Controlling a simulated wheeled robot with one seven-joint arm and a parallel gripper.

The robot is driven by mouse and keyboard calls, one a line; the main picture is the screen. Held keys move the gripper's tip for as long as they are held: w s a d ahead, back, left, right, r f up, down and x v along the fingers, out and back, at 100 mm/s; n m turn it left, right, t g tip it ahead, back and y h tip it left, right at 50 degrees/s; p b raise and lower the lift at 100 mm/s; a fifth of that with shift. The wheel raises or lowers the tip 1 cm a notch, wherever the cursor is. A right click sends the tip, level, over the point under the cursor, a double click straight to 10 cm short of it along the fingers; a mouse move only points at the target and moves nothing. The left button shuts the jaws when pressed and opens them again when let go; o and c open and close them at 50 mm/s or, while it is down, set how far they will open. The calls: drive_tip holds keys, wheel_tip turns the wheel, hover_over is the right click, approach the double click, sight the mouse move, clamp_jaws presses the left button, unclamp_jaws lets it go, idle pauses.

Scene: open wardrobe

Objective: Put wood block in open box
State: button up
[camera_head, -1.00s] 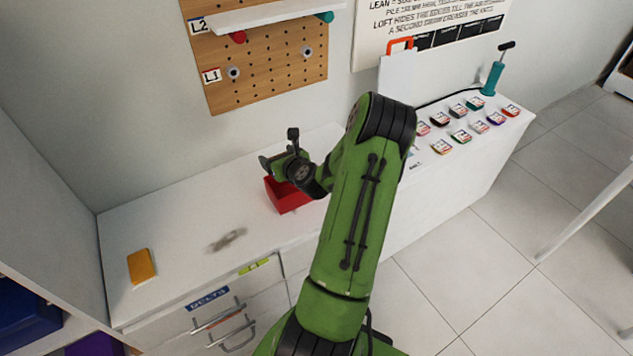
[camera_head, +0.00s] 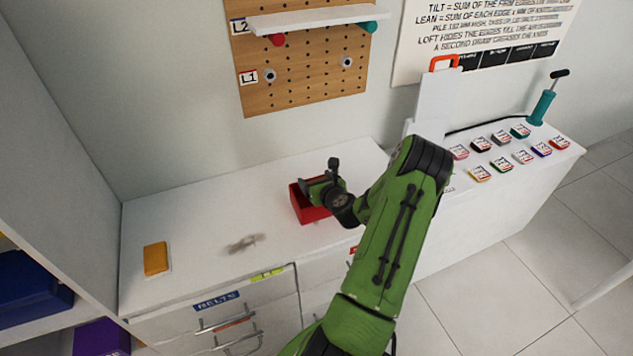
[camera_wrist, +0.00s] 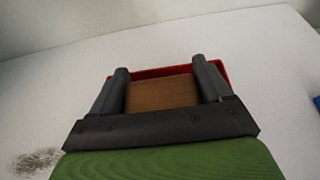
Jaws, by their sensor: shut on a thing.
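The wood block (camera_wrist: 161,93) is brown and sits between the two fingers of my gripper (camera_wrist: 166,80) in the wrist view. My gripper is shut on it. The open box (camera_head: 309,213) is red and stands on the white counter. In the head view my gripper (camera_head: 306,187) is at the box's opening, and my wrist covers part of the box. In the wrist view the box's red rim (camera_wrist: 150,71) shows just beyond and beside the fingers. The block is hidden in the head view, and I cannot tell how deep it is relative to the rim.
A yellow block (camera_head: 156,258) lies at the counter's left end. A grey smudge (camera_head: 244,243) is on the counter (camera_head: 205,215) left of the box. Several coloured labelled pieces (camera_head: 502,164) and a teal pump (camera_head: 542,105) are at the right. A pegboard (camera_head: 306,80) hangs behind.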

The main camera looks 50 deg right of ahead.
drive_tip(key=shift+f+b, duration=0.3)
drive_tip(key=shift+f, duration=0.3)
drive_tip(key=o, duration=1)
drive_tip(key=shift+r+p, duration=0.45)
drive_tip(key=shift+r, duration=0.25)
drive_tip(key=b+v, duration=0.1)
drive_tip(key=v, duration=1.1)
drive_tip(key=w+a+r+n+g+y, duration=0.1)
drive_tip(key=w+a+r+n+y, duration=0.15)
drive_tip(key=a+n, duration=0.5)
drive_tip(key=w+a+r+n+g+y, duration=0.1)
drive_tip(key=w+a+n+y, duration=0.2)
drive_tip(key=a+n, duration=0.45)
drive_tip(key=w+a+r+n+g+y, duration=0.1)
drive_tip(key=w+a+r+n+y, duration=0.15)
drive_tip(key=a+n, duration=0.5)
drive_tip(key=s+a+r+n+g, duration=0.1)
drive_tip(key=s+a+r+n, duration=0.2)
drive_tip(key=s+a+n, duration=0.1)
drive_tip(key=s+a+r+n+g, duration=0.1)
drive_tip(key=s+a+r+n, duration=0.3)
drive_tip(key=n, duration=0.5)
drive_tip(key=s+a+r+n+g+h, duration=0.1)
drive_tip(key=s+a+r+n, duration=0.3)
drive_tip(key=s+n, duration=0.2)
drive_tip(key=shift+s+r+n, duration=0.25)
drive_tip(key=shift+s+n, duration=0.1)
drive_tip(key=shift+s, duration=0.5)
